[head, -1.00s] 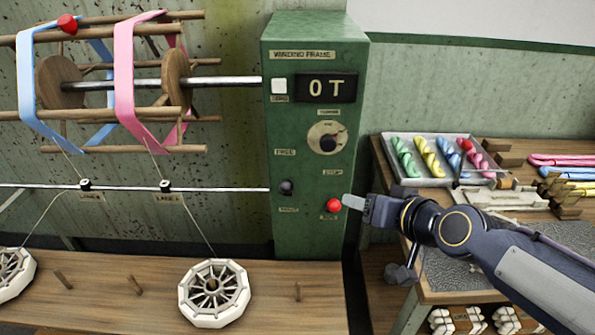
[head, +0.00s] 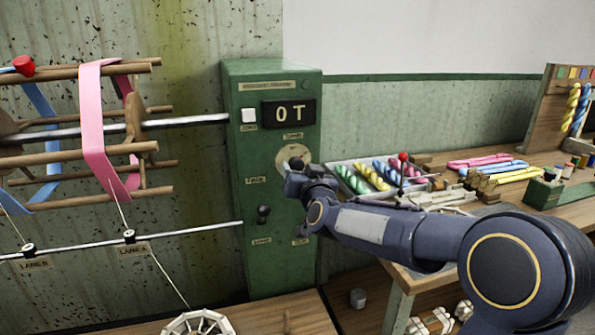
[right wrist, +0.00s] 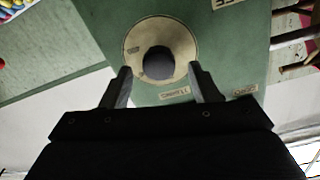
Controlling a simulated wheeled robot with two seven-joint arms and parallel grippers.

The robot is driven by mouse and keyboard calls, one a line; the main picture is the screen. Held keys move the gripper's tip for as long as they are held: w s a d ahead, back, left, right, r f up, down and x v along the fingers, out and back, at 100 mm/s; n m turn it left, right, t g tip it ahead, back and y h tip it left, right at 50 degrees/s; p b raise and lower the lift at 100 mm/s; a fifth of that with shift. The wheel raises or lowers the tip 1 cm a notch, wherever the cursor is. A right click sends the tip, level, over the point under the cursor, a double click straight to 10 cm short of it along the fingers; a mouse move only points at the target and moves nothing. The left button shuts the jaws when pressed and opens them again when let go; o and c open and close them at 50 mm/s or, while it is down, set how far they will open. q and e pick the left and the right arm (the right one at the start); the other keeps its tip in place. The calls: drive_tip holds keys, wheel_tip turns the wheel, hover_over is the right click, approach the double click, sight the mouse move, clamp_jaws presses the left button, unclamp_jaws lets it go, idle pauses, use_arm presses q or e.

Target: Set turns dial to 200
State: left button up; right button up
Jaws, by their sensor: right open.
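The turns dial is a dark round knob (right wrist: 158,62) on a cream plate (head: 284,155) on the front of the green winding frame box (head: 275,80). The display (head: 289,113) above it reads "0 T". My right gripper (right wrist: 160,71) is open, its two fingers on either side of the knob in the right wrist view; I cannot tell whether they touch it. In the head view the right gripper (head: 298,170) is in front of the dial and hides part of its plate. My left gripper is not in view.
A black lever knob (head: 263,212) sits below the dial, and a white button (head: 248,115) is left of the display. A tray of coloured skeins (head: 345,190) stands on the right bench. The reel (head: 95,125) is at left.

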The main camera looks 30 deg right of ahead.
drive_tip(key=shift+x, duration=0.85)
drive_tip(key=shift+d, duration=0.1)
drive_tip(key=c, duration=1)
